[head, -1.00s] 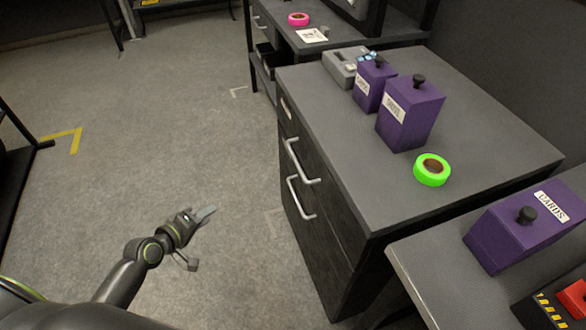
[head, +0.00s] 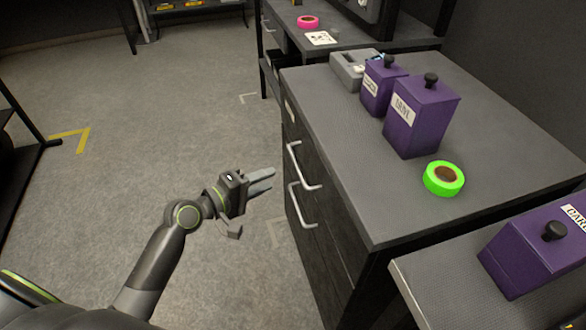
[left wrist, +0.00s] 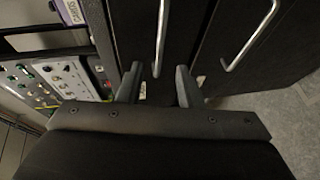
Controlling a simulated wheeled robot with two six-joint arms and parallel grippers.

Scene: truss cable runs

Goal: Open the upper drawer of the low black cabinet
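The low black cabinet (head: 338,200) has a grey top and two silver bar handles on its front. The upper drawer's handle (head: 303,167) sits just above the lower handle (head: 302,207). Both drawers look shut. My left gripper (head: 272,180) is open and empty, in front of the cabinet with a gap to the handles. In the left wrist view its two fingers (left wrist: 159,72) show apart, with the upper handle (left wrist: 161,38) lined up between them and the lower handle (left wrist: 252,38) to the right. My right gripper is not in view.
Purple boxes (head: 420,118), a green tape roll (head: 443,179) and a grey device (head: 352,70) stand on the cabinet top. A second grey surface with another purple box (head: 535,250) is at the right. The floor left of the cabinet is clear.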

